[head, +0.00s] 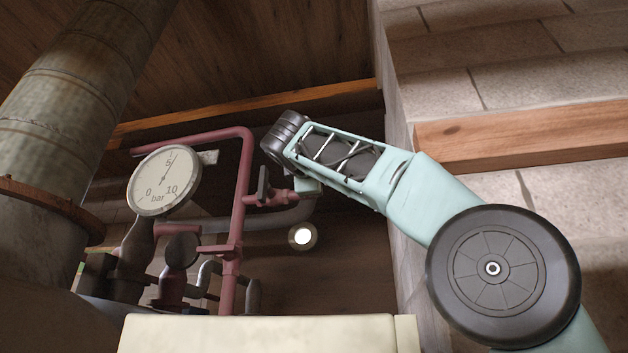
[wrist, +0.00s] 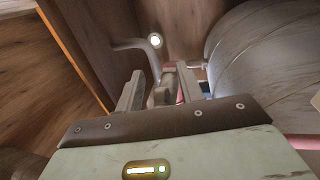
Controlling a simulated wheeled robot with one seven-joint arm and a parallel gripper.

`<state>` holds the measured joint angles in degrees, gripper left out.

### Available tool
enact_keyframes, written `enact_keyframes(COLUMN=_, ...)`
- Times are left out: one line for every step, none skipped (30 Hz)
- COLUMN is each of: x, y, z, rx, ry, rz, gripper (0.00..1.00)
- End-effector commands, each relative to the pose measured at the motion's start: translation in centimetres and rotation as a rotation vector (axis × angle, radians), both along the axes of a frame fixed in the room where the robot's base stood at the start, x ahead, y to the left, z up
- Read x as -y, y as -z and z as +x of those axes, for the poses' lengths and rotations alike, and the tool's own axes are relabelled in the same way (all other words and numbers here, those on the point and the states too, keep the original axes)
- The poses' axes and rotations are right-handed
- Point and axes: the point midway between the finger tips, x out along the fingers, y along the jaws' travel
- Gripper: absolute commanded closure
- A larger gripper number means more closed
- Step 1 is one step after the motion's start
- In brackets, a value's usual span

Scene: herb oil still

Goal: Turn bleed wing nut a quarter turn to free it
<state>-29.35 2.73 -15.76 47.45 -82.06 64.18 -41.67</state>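A dark upright wing-shaped piece (head: 263,183), which looks like the bleed wing nut, sits on a short red branch of the pipe in the head view. In the wrist view a grey-brown narrow piece (wrist: 164,90), probably the same nut, stands between my fingers. My gripper (wrist: 160,72) has one finger on each side of it, with a visible gap on the left and a smaller one on the right. I cannot tell if the right finger touches it.
A pressure gauge (head: 164,181) is on the left of the red pipe (head: 242,190). A large metal column (head: 75,90) rises at far left. A round lamp (head: 302,236) glows below the branch. A stone wall (head: 500,65) is close on the right.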

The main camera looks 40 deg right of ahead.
Motion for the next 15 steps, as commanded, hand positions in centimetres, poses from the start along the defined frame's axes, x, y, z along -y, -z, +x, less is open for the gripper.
enact_keyframes(x=-0.1, y=0.1, z=-0.1, rx=0.0, ry=0.0, rz=0.0, gripper=0.63)
enact_keyframes(x=-0.2, y=0.1, z=-0.1, rx=0.0, ry=-0.001, rz=0.0, gripper=0.63)
enact_keyframes(x=-0.4, y=0.2, z=-0.3, rx=0.001, ry=-0.001, rz=0.0, gripper=0.63)
enact_keyframes(x=-0.6, y=0.3, z=-0.5, rx=0.001, ry=-0.001, rz=0.0, gripper=0.63)
enact_keyframes(x=-0.9, y=0.5, z=-0.7, rx=0.001, ry=-0.001, rz=0.0, gripper=0.63)
enact_keyframes(x=-1.4, y=0.7, z=-1.0, rx=0.002, ry=-0.003, rz=0.0, gripper=0.63)
enact_keyframes(x=-1.8, y=0.9, z=-1.3, rx=0.002, ry=-0.004, rz=0.002, gripper=0.63)
enact_keyframes(x=-2.2, y=1.0, z=-1.7, rx=0.002, ry=-0.005, rz=0.001, gripper=0.63)
enact_keyframes(x=-2.9, y=1.2, z=-2.2, rx=0.001, ry=-0.005, rz=0.001, gripper=0.63)
enact_keyframes(x=-3.4, y=1.3, z=-2.6, rx=0.002, ry=-0.007, rz=0.001, gripper=0.63)
enact_keyframes(x=-4.0, y=1.5, z=-3.0, rx=0.001, ry=-0.006, rz=0.001, gripper=0.63)
enact_keyframes(x=-4.7, y=1.8, z=-3.6, rx=0.002, ry=-0.007, rz=0.002, gripper=0.63)
enact_keyframes(x=-5.3, y=1.8, z=-4.0, rx=0.002, ry=-0.008, rz=0.002, gripper=0.63)
enact_keyframes(x=-5.8, y=2.0, z=-4.5, rx=0.001, ry=-0.006, rz=0.001, gripper=0.63)
enact_keyframes(x=-6.6, y=2.1, z=-5.1, rx=0.001, ry=-0.007, rz=0.001, gripper=0.63)
